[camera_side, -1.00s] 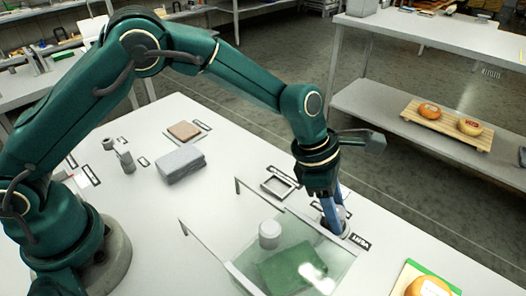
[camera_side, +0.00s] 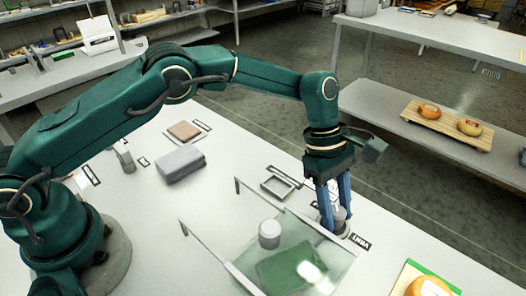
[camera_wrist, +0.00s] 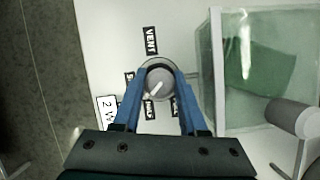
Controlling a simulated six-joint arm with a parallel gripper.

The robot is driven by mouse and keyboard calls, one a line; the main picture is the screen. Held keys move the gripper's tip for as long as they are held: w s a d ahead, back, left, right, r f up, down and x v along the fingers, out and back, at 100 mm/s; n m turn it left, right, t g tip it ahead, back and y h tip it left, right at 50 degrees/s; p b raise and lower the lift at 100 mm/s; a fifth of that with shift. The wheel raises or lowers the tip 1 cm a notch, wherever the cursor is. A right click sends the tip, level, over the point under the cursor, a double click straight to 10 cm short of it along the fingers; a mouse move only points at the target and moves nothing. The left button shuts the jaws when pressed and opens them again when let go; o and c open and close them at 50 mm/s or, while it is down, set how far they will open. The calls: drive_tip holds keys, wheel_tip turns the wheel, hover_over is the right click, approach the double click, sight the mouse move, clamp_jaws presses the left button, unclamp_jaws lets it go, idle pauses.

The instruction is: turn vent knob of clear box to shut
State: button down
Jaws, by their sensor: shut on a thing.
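The vent knob (camera_wrist: 157,83) is a round grey dial with a white pointer mark, seen from above in the wrist view. The pointer slants toward the lower left of that picture. The knob stands on the white bench beside the clear box (camera_wrist: 217,75), which also shows in the side view (camera_side: 233,272). My gripper (camera_side: 335,222) reaches down to the knob, with its blue fingers on either side. In the wrist view my gripper (camera_wrist: 158,88) is shut on the knob. A black VENT label (camera_wrist: 151,40) lies above the knob; smaller labels around it are partly hidden by the fingers.
A green cloth-like item (camera_side: 290,266) shows through the box, and a white cylinder (camera_side: 269,234) is at its edge. A small grey tray (camera_side: 279,187) lies behind the box. A cheese wheel (camera_side: 428,287) sits front right.

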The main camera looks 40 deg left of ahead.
drive_tip(key=shift+m, duration=0.6)
drive_tip(key=shift+m+g, duration=0.5)
drive_tip(key=shift+m, duration=0.2)
drive_tip(key=shift+c, duration=2.2)
unclamp_jaws()
drive_tip(key=shift+n, duration=0.5)
